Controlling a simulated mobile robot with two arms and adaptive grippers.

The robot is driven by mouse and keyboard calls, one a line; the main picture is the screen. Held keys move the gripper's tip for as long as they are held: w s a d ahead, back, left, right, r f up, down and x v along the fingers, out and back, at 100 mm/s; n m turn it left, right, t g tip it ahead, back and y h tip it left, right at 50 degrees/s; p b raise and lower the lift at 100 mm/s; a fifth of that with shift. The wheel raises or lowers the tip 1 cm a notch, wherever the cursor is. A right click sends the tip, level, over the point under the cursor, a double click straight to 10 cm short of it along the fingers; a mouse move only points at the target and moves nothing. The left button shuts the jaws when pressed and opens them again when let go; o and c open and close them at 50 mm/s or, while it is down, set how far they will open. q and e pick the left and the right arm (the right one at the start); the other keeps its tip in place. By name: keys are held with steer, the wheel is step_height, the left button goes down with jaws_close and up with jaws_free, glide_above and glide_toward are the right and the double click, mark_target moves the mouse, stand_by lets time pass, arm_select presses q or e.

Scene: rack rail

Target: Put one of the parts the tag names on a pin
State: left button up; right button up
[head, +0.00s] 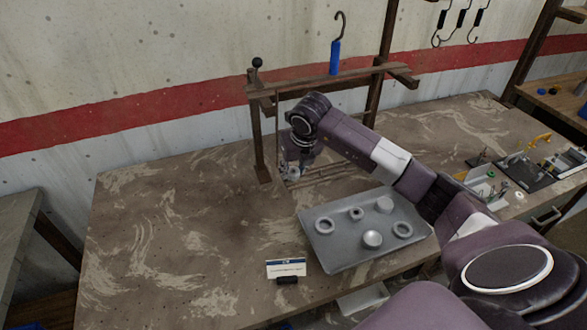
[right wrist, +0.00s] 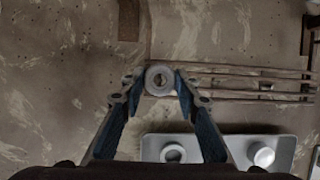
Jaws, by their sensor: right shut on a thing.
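A grey ring-shaped part (right wrist: 159,91) with a central hole is held between the fingertips of my right gripper (right wrist: 159,82), which is shut on it. In the head view this gripper (head: 291,171) is low beside the wooden rack, above the table. A small white tag with a blue band (head: 286,267) stands at the table's front; its print is too small to read. A grey tray (head: 337,250) holds several grey parts: rings (head: 316,227), a small ring (head: 355,214) and round blocks (head: 372,239). My left gripper is not in view.
Tools and small items (head: 530,165) crowd the right. The table's left side is clear.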

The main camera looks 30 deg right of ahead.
steer(key=shift+f+b, duration=0.6)
steer(key=shift+f, duration=0.15)
steer(key=shift+f, duration=0.1)
steer(key=o, duration=1.2)
steer(key=shift+o, duration=0.2)
steer(key=v, duration=1.2)
steer(key=shift+s, duration=0.1)
